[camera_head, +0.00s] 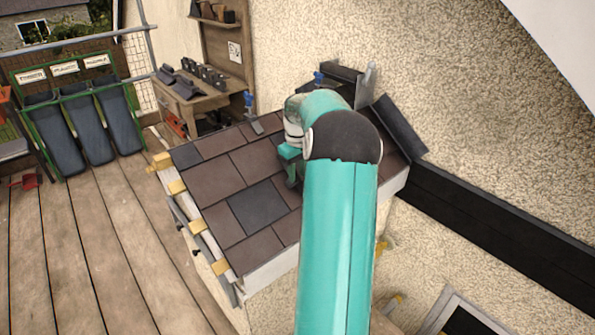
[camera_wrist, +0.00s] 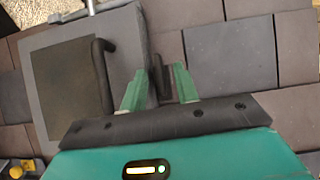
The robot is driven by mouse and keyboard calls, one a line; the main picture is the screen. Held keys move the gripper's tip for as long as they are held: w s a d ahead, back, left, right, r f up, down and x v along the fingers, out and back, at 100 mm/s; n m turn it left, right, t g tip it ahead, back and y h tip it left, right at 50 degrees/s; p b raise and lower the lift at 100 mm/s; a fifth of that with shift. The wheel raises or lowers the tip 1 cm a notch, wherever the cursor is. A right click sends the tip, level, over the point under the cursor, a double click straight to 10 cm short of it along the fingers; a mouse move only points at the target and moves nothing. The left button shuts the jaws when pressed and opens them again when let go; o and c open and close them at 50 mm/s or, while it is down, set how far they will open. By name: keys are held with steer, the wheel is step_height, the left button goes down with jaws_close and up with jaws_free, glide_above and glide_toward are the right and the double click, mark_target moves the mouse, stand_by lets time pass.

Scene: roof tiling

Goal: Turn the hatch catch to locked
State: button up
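In the wrist view a grey-framed hatch (camera_wrist: 110,35) with a brown pane lies at the left, set among roof tiles. A dark bent handle (camera_wrist: 103,75) stands on it. A small dark catch (camera_wrist: 158,72) is at the hatch's right edge, roughly upright in the picture. My gripper (camera_wrist: 160,78) has its two green fingers apart, one on either side of the catch, with visible gaps. I cannot tell how deep the fingers reach. In the head view my arm hides the hatch, the catch and most of my gripper (camera_head: 290,168).
Brown and grey tiles (camera_head: 257,205) cover the small roof, which meets a rough wall (camera_head: 450,100). Blue-handled tools (camera_head: 250,108) stand near its upper edge. A workbench (camera_head: 200,95) and a green rack (camera_head: 85,130) stand behind. The plank deck (camera_head: 80,250) at left is mostly clear.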

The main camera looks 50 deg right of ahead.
jaws_close()
steer(key=m+y, duration=0.1)
steer(key=m+t+y, duration=0.1)
steer(key=m, duration=0.1)
steer(key=m+y, duration=0.1)
steer(key=m, duration=0.1)
steer(key=shift+s+d+t, duration=0.15)
steer(key=shift+d+t, duration=0.15)
steer(key=m+t+y, duration=0.1)
steer(key=m+t, duration=0.1)
steer(key=m, duration=0.1)
steer(key=m+t, duration=0.2)
steer(key=m, duration=0.2)
steer(key=m+t+y, duration=0.1)
steer(key=m+t, duration=0.1)
steer(key=m, duration=0.1)
steer(key=shift+s+d+f+m+y, duration=0.1)
steer(key=shift+s+f+m+y, duration=0.2)
steer(key=shift+s+m, duration=0.1)
stand_by(0.3)
